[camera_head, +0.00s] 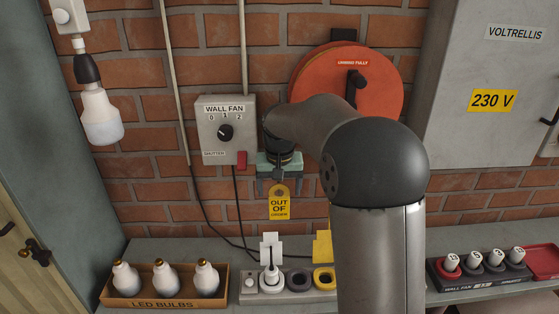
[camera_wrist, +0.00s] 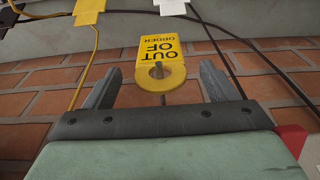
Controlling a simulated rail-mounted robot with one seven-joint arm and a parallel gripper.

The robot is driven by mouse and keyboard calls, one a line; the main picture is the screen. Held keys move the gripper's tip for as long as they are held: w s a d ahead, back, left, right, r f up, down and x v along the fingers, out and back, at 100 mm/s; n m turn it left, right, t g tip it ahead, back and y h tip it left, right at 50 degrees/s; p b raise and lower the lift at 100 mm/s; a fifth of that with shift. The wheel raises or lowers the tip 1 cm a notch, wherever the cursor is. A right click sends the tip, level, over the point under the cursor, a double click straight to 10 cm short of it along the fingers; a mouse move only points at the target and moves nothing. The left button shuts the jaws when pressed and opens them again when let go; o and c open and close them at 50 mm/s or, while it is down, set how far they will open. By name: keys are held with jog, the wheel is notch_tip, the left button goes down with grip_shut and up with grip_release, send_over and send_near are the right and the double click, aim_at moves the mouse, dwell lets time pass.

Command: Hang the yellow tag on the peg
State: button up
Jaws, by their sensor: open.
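The yellow tag (camera_head: 279,207), printed "OUT OF ORDER", hangs upright against the brick wall below the wall fan box. In the wrist view the tag (camera_wrist: 158,50) has a round hole in its rounded end. A thin peg (camera_wrist: 159,71) shows at this hole and appears to pass through it. My gripper (camera_head: 280,187) is just above the tag in the head view. In the wrist view my gripper (camera_wrist: 158,72) is open, with one finger on each side of the tag and a gap to both. The peg is hidden in the head view.
The wall fan box (camera_head: 226,130) with a red piece (camera_head: 242,160) is close left of my gripper. A red reel (camera_head: 385,85) is behind my arm. Below are a bulb box (camera_head: 170,302), a socket strip (camera_head: 250,298) and hanging cables. Bare brick lies left of the tag.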

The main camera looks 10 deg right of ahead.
notch_tip(320, 180, up, 12)
jog(key=s, duration=0.2)
jog(key=s+f, duration=0.6)
jog(key=s, duration=0.4)
jog(key=s+f+n, duration=0.1)
jog(key=s+f, duration=0.5)
jog(key=s, duration=0.4)
jog(key=s+f+n+g, duration=0.1)
jog(key=s+f, duration=0.5)
jog(key=s, duration=0.5)
jog(key=shift+a, duration=0.2)
jog(key=shift+r, duration=0.1)
